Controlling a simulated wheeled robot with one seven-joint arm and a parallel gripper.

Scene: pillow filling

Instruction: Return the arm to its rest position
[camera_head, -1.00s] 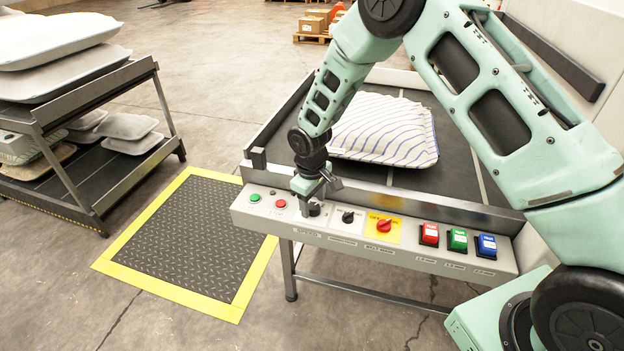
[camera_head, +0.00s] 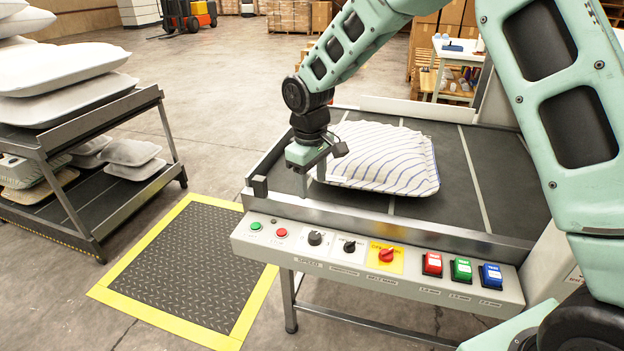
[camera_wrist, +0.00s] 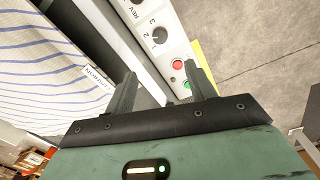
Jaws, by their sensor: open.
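My gripper (camera_head: 317,176) hangs above the front rail of the conveyor table, over the left part of the control panel (camera_head: 268,253). It points down and holds nothing. In the wrist view my gripper (camera_wrist: 165,95) shows two separated fingers with an empty gap between them. A white pillow with blue stripes (camera_head: 390,158) lies on the dark belt, just behind and right of my gripper. The pillow also fills the left of the wrist view (camera_wrist: 45,75). My green arm crosses the upper right of the head view.
The panel carries knobs, a red selector (camera_head: 386,254), and red, green and blue buttons (camera_head: 461,269). A shelf rack (camera_head: 75,160) with several pillows stands left. A yellow-edged floor mat (camera_head: 185,265) lies between. Boxes and a white table (camera_head: 458,62) stand behind.

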